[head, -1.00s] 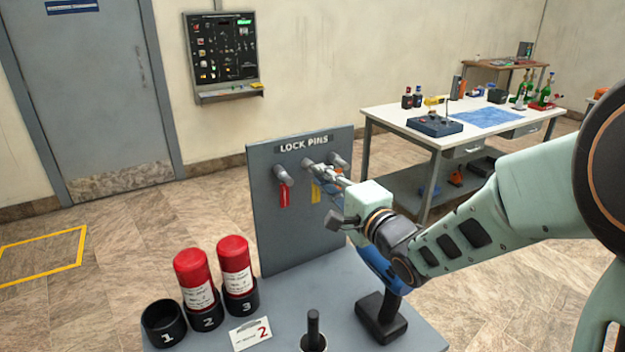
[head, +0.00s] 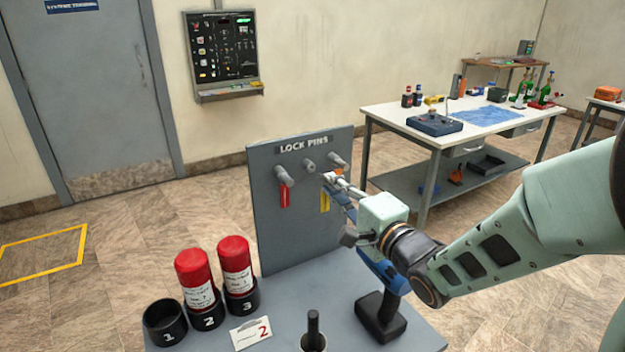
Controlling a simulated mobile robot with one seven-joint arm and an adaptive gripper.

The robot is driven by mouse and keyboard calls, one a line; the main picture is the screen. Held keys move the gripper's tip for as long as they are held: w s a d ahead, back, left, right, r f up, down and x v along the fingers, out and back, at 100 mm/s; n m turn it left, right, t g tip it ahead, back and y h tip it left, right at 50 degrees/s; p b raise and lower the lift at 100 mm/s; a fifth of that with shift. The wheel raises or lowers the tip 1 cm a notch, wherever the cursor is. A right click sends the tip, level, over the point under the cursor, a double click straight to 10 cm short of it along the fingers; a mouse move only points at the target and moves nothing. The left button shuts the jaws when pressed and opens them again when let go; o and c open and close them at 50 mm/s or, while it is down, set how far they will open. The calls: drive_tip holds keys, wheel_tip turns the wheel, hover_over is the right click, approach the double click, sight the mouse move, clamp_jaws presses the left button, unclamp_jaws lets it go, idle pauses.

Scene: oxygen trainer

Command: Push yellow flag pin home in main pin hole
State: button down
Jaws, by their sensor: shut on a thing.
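A grey board (head: 310,235) labelled LOCK PINS stands upright on the grey bench, with three round grey pin sockets in a row. The left socket (head: 284,175) has a red flag (head: 285,196) hanging below it. The middle socket (head: 308,165) shows no flag. My gripper (head: 330,180) is shut on the yellow flag pin (head: 325,201), whose flag hangs below the fingertips, in front of the board and apart from the middle socket. The pin's shaft is too small to make out. Which socket is the main pin hole cannot be read.
A blue and black power tool (head: 382,312) stands on the bench below my wrist. Two red-capped cylinders (head: 196,280) (head: 235,265) stand in numbered black cups, beside an empty cup (head: 165,325). A number card (head: 250,331) lies in front. A white worktable (head: 395,118) stands behind.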

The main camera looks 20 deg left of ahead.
drive_tip(key=shift+s+d, duration=0.25)
